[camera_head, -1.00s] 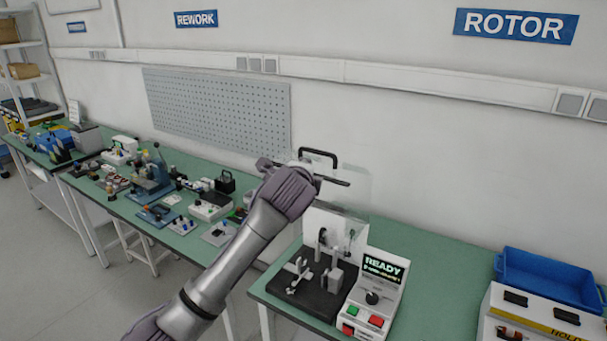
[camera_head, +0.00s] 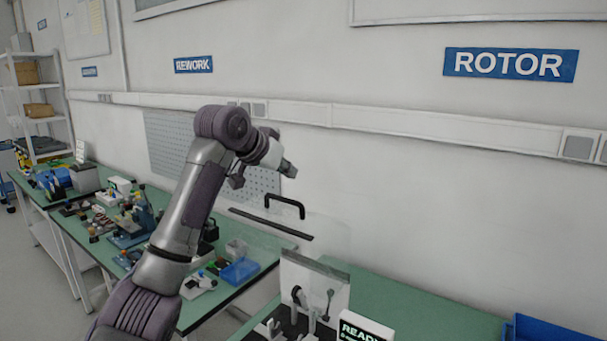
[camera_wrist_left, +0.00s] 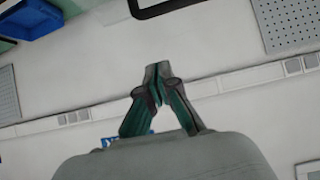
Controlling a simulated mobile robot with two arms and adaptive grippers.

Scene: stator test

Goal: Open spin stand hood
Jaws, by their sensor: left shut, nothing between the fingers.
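The spin stand's clear hood (camera_head: 322,232) stands raised, its transparent panel upright behind the stand. Its black handle (camera_head: 285,204) is at the top, with a dark bar (camera_head: 270,223) along the panel. Below it are the stand's white back plate (camera_head: 315,285) and the top of its READY display (camera_head: 362,330); the rest is cut off by the lower edge. My left gripper (camera_head: 289,169) is above the handle and apart from it. In the left wrist view its fingers (camera_wrist_left: 157,72) meet at the tips with nothing between them. My right gripper is not in view.
The stand is on a green bench (camera_head: 415,305), with a blue bin (camera_head: 555,329) at the lower right. Left of it, another bench carries a small blue tray (camera_head: 239,271) and several devices. A pegboard (camera_head: 168,140) hangs on the wall behind my arm.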

